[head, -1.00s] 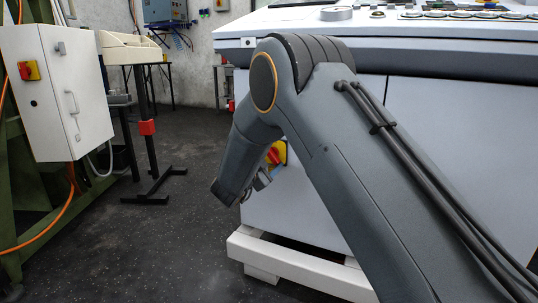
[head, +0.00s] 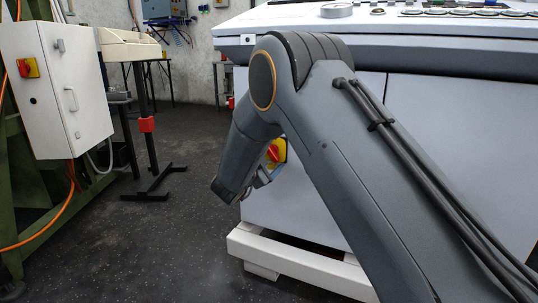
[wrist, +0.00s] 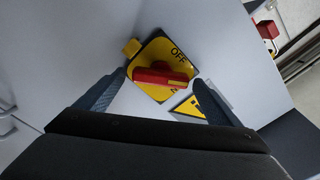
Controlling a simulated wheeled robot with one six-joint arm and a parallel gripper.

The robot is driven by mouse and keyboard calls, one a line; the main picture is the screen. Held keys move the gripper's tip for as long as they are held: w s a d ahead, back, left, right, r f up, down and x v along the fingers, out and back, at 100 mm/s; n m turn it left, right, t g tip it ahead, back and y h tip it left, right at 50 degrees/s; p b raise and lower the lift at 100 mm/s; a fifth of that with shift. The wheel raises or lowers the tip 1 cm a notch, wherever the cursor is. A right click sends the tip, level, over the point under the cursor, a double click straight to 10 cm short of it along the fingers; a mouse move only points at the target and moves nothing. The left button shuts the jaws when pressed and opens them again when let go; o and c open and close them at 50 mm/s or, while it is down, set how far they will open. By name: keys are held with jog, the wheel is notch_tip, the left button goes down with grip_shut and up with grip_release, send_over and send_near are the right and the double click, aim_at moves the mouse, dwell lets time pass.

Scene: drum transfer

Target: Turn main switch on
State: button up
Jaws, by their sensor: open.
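The main switch is a red rotary knob (wrist: 160,76) on a yellow plate (wrist: 150,54), fixed to the grey machine's front panel. The word OFF reads on the plate near one end of the knob. In the head view the switch (head: 274,153) is partly hidden behind my arm. My gripper (wrist: 160,80) is open, one finger on each side of the switch in the wrist view. The knob lies between the fingertips. I cannot tell whether they touch it.
A yellow warning label (wrist: 188,107) sits beside the plate. The white machine base rail (head: 300,268) runs below. A white cabinet (head: 75,110) with another red-yellow switch (head: 28,68) stands at left. The dark floor (head: 150,240) between is clear.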

jog(key=p+v, duration=0.2)
jog(key=v, duration=0.6)
jog(key=shift+p, duration=0.35)
jog(key=shift+w, duration=0.1)
